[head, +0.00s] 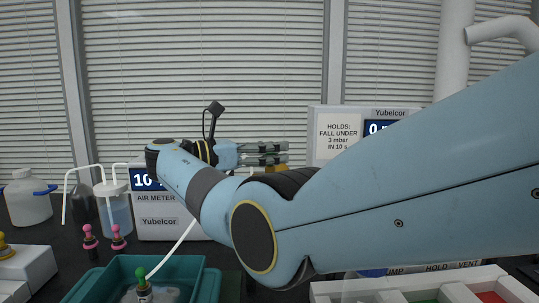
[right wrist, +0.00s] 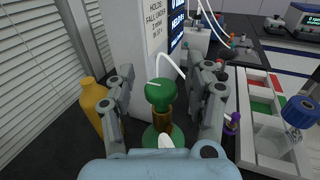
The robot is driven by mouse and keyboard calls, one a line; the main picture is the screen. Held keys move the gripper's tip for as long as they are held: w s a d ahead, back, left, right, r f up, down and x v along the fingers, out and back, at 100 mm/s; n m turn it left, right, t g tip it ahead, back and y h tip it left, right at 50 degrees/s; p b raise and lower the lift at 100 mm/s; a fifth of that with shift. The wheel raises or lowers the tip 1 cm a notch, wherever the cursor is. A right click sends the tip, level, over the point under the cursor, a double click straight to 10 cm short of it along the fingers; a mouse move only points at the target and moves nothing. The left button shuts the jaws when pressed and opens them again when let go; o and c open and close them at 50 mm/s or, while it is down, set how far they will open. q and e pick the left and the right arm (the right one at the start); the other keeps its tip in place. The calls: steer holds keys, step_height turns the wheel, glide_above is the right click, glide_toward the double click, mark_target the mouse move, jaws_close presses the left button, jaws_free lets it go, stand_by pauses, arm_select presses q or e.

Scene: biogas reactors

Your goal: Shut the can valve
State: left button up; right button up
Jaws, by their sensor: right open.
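My right gripper (head: 264,154) reaches in behind my forearm, its fingers pointing right. In the right wrist view, its open fingers (right wrist: 166,76) stand on either side of a valve's green knob (right wrist: 160,94). This knob sits on a brass stem above a green base, with a white tube beside it. I see a gap on both sides of the knob and cannot tell any contact. Part of the valve's lower body is hidden by my gripper. In the head view, my arm hides this valve. Another green-knobbed piece (head: 142,283) stands in the teal tub. My left gripper is out of view.
A yellow bottle (right wrist: 92,104) stands just left of the fingers. A grey instrument box (right wrist: 136,50) rises behind the knob. To the right are a purple-topped piece (right wrist: 232,121) and a white tray (right wrist: 247,134). The air meter (head: 160,215) and teal tub (head: 83,288) are left.

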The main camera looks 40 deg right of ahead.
step_height(320, 180, up, 9)
stand_by(0.3)
stand_by(0.4)
